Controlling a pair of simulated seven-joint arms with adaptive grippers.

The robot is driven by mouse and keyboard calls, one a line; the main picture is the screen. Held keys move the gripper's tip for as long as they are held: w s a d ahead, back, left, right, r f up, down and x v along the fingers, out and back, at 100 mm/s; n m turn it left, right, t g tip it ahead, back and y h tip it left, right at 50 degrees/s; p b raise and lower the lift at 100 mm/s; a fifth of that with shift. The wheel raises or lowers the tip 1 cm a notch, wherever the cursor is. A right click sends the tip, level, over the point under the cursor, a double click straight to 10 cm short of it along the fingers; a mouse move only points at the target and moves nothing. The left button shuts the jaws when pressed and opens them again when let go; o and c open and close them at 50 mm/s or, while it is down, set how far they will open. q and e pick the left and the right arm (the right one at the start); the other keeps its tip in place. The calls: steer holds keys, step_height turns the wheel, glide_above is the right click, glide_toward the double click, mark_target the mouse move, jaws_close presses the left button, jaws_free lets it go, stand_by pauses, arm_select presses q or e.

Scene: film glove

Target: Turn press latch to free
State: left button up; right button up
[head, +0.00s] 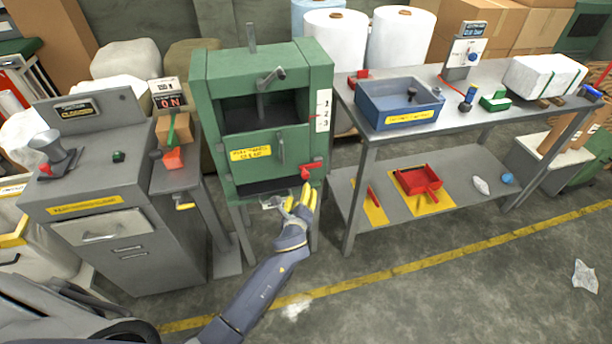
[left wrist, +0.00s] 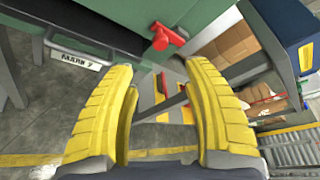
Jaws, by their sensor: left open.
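The green press (head: 262,110) stands left of the workbench, with a grey lever on top and a handled front door. A red latch (head: 311,170) sticks out at the lower right of its front. My left gripper (head: 304,194) is just below the latch, with its yellow fingers pointing up. In the left wrist view, the red latch (left wrist: 166,37) lies ahead, beyond the fingertips and apart from them. The left gripper (left wrist: 158,75) is open, with nothing between its fingers. My right gripper does not show.
A grey workbench (head: 350,112) stands to the right, carrying a blue bin (head: 399,104). A red tray (head: 418,181) is on its lower shelf. A grey cabinet (head: 128,250) stands to the left. The floor in front is mostly clear.

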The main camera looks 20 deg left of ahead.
mark_target(305, 177)
arm_select(q)
steer(key=x, duration=1.4)
jaws_close()
steer(key=shift+f, duration=0.1)
stand_by(0.4)
